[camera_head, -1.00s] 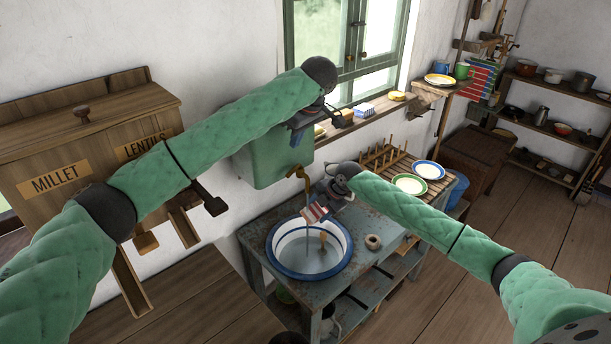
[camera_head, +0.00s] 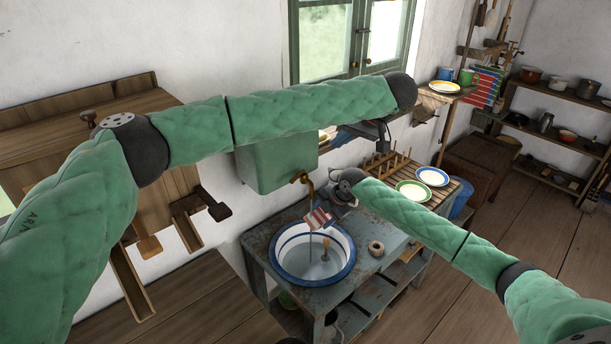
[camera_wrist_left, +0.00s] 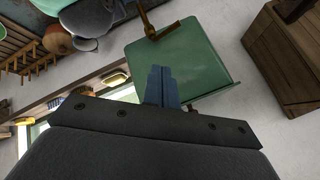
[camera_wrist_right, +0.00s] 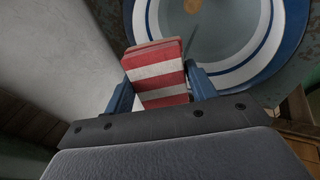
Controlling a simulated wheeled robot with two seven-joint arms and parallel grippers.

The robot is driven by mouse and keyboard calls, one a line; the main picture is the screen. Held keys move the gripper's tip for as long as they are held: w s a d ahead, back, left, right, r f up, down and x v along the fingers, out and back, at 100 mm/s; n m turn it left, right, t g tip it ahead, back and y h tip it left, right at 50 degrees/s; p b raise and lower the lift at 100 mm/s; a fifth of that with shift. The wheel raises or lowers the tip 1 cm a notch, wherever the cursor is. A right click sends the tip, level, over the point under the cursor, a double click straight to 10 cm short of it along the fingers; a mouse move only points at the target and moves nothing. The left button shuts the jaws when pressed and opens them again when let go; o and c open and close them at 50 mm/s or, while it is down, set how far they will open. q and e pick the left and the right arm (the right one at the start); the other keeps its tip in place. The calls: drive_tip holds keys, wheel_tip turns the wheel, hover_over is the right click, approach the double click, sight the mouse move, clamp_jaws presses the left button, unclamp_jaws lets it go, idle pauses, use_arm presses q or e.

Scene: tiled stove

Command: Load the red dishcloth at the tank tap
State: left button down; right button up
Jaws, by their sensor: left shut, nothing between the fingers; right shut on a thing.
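The red dishcloth (camera_head: 321,218), striped red and white, is gripped by my right gripper (camera_wrist_right: 160,84) and hangs over the basin (camera_head: 347,262). In the right wrist view the cloth (camera_wrist_right: 158,75) sits folded between the two blue fingers. The green tank (camera_head: 270,165) hangs on the wall, with its brass tap (camera_head: 303,179) just above and left of the cloth. A thin pale streak drops below the tap beside the cloth; I cannot tell if it touches the cloth. My left gripper (camera_wrist_left: 162,72) is shut and empty, close to the tank (camera_wrist_left: 205,58); my arm partly hides the tank in the head view.
A ring-shaped object (camera_head: 376,248) lies on the washstand right of the basin. A slatted dish rack with pegs holds plates (camera_head: 413,191) further right. A wooden grain bin (camera_head: 95,140) stands left of the tank. The floor at right is open.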

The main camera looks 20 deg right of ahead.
use_arm(q)
drive_tip(key=f+m, duration=0.1)
drive_tip(key=m, duration=0.2)
drive_tip(key=m+y, duration=0.1)
drive_tip(key=m, duration=2.1)
approach(298, 177)
wheel_tip(298, 177, down, 5)
drive_tip(key=w+a, duration=0.1)
drive_tip(key=w, duration=0.1)
drive_tip(key=w+a, duration=0.1)
drive_tip(key=shift+a+f+g, duration=0.3)
drive_tip(key=shift+a, duration=0.05)
drive_tip(key=shift+m, duration=0.3)
